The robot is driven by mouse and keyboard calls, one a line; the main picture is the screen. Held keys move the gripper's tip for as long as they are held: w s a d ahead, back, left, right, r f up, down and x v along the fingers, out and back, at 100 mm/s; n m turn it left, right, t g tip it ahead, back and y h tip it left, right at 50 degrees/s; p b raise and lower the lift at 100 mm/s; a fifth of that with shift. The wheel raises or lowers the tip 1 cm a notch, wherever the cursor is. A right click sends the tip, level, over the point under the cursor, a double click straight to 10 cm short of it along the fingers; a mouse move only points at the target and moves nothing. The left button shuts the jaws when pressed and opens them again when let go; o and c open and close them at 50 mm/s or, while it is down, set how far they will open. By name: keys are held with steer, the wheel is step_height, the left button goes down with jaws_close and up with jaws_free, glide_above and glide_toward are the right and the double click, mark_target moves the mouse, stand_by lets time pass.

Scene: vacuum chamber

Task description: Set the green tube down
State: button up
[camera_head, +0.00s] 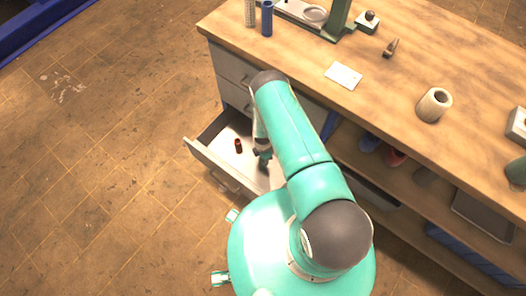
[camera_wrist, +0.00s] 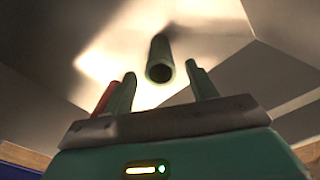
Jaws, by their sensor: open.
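The green tube (camera_wrist: 160,66) shows in the wrist view as a hollow, dark-mouthed cylinder standing out from the pale drawer floor. My gripper (camera_wrist: 161,75) is open, with one finger to each side of the tube and a visible gap on both sides. In the head view my gripper (camera_head: 263,157) is low inside the open drawer (camera_head: 205,157). The green tube cannot be told apart from my gripper there. Whether the tube's far end touches the drawer floor is hard to tell.
A small dark red cylinder (camera_head: 238,145) stands in the drawer left of my gripper. The drawer walls are close around. On the bench top (camera_head: 400,60) are a blue tube (camera_head: 267,18), a white card (camera_head: 343,75) and a pale roll (camera_head: 434,105). The tiled floor at left is clear.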

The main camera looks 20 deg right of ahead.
step_height(320, 180, up, 6)
steer(key=shift+f, duration=0.1)
stand_by(0.4)
